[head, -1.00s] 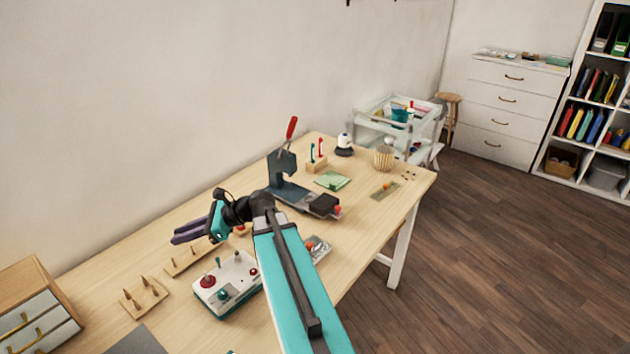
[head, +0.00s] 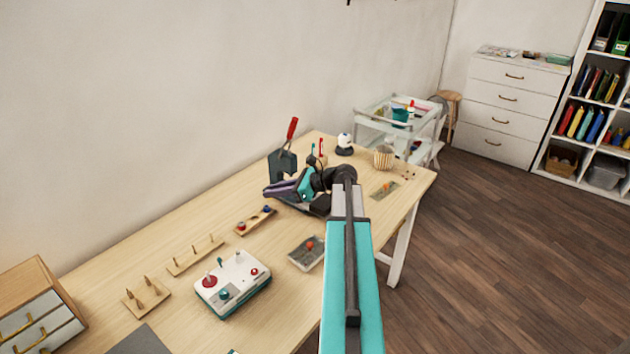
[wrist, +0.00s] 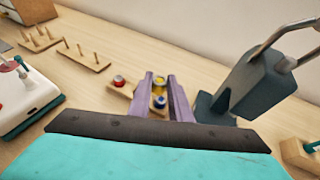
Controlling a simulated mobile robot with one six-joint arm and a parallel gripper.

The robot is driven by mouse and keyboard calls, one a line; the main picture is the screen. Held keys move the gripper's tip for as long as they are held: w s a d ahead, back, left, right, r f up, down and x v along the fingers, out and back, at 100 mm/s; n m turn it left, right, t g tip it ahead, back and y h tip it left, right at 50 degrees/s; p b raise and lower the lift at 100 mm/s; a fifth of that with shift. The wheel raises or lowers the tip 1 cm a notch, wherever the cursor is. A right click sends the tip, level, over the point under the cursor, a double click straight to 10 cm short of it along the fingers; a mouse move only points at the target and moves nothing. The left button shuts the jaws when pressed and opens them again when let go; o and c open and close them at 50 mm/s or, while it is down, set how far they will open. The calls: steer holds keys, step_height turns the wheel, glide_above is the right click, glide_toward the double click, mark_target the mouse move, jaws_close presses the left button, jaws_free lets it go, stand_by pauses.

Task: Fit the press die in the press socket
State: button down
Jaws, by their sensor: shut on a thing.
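The press (head: 282,166) is dark teal with a red lever and stands at the back of the table. It also shows at the right in the wrist view (wrist: 245,88). My gripper (head: 270,191), with purple fingers, is in front of the press, over its base. In the wrist view its fingers are shut on a small yellow-topped piece, which I take as the press die (wrist: 159,82). The press socket is not clearly seen; my gripper and arm cover much of the press base.
A wooden rack (head: 254,219) with red-topped and blue-topped pieces lies left of the press. A peg board (head: 197,256), a white control box (head: 233,285) and a grey tray (head: 302,258) are nearer. A ribbed cup (head: 383,158) stands right of the press.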

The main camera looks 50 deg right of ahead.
steer(key=shift+m+t+h, duration=0.4)
steer(key=shift+m+h, duration=0.4)
steer(key=s+d, duration=0.2)
steer(key=d, duration=0.2)
steer(key=s+d, duration=0.2)
steer(key=d, duration=0.2)
steer(key=s+d, duration=0.2)
steer(key=d, duration=0.2)
steer(key=shift+d+r, duration=0.15)
steer(key=shift+d, duration=0.25)
steer(key=shift+f+b, duration=1.8)
steer(key=shift+f, duration=0.45)
steer(key=shift+p, duration=0.55)
steer(key=shift+f+p, duration=0.55)
steer(key=shift+p, duration=0.3)
stand_by(1.5)
steer(key=c, duration=1.5)
jaws_free()
steer(key=shift+s, duration=0.1)
steer(key=shift+c, duration=0.2)
